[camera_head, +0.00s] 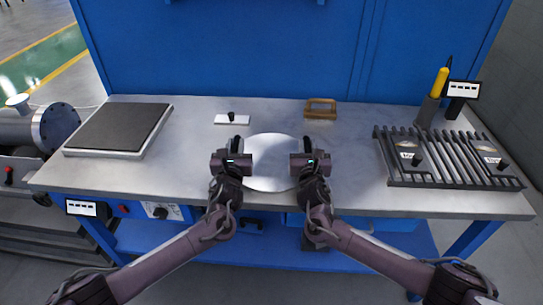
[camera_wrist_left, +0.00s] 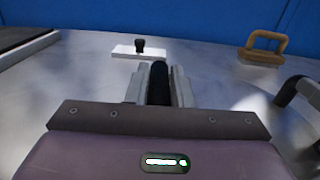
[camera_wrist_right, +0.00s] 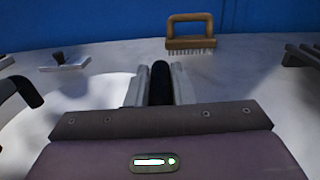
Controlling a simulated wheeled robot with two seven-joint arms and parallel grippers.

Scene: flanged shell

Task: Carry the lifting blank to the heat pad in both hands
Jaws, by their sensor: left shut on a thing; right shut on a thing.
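The lifting blank (camera_head: 271,150) is a round silver disc with a black handle on each side, in front of me at the middle of the bench. My left gripper (camera_head: 235,158) is shut on its left handle (camera_wrist_left: 158,84). My right gripper (camera_head: 307,158) is shut on its right handle (camera_wrist_right: 160,84). The blank looks level; I cannot tell whether it touches the bench. The heat pad (camera_head: 118,128), a dark square plate with a pale rim, is at the bench's left end, well left of both grippers.
A white plate with a black knob (camera_head: 232,120) lies behind the blank, left of centre. A wooden-handled brush (camera_head: 320,109) is behind it, right of centre. A slatted rack (camera_head: 447,160) fills the right end. The bench between blank and heat pad looks clear.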

